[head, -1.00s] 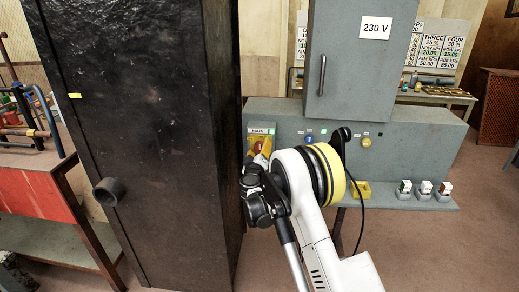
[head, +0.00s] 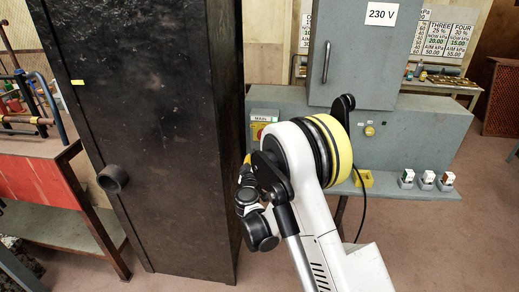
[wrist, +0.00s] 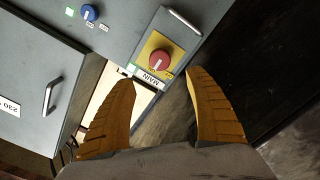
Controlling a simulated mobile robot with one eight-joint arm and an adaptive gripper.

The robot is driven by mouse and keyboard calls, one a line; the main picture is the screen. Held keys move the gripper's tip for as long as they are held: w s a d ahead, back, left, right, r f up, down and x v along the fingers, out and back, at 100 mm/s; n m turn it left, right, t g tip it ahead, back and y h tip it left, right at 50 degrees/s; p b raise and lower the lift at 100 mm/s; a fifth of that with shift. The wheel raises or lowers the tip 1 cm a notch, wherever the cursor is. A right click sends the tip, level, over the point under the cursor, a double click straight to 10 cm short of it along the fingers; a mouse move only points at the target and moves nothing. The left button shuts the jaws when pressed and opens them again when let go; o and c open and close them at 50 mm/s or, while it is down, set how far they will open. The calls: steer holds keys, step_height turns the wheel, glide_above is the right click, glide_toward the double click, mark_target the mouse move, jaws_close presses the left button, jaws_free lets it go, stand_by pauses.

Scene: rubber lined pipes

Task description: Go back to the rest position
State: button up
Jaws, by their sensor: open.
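My gripper (wrist: 163,78) shows in the wrist view with its two orange fingers spread apart and nothing between them. Beyond the fingertips is the red MAIN knob (wrist: 159,59) on its yellow plate, apart from the fingers. In the head view the MAIN switch (head: 262,131) is partly behind my arm. My arm is bent in front of the grey console, its wrist folded down beside the black cabinet. The fingers are mostly hidden there.
A tall black cabinet (head: 150,150) stands close left of my arm. The grey console (head: 415,138) with a 230 V box (head: 357,65) is behind it. A red bench (head: 38,185) is at far left. Floor at right is clear.

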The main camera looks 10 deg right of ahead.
steer(key=s+d+r+m+g, duration=0.2)
steer(key=s+d+r+g, duration=0.1)
steer(key=s+d+r, duration=0.4)
steer(key=s+d+r+m+g, duration=0.25)
steer(key=s+r, duration=0.25)
steer(key=s, duration=0.5)
steer(key=s+a+f+g+y, duration=0.1)
steer(key=s+y, duration=0.1)
steer(key=s, duration=0.6)
steer(key=s+a+f+g+y, duration=0.1)
steer(key=s+a+f+g, duration=0.1)
steer(key=s, duration=0.7)
steer(key=s+a+f+g+y, duration=0.1)
steer(key=s+a+y, duration=0.1)
steer(key=s, duration=0.6)
steer(key=shift+s+a+f+m+y, duration=0.2)
steer(key=shift+a+f+m+y, duration=0.05)
steer(key=shift+f+m+y, duration=0.1)
steer(key=shift+g, duration=0.25)
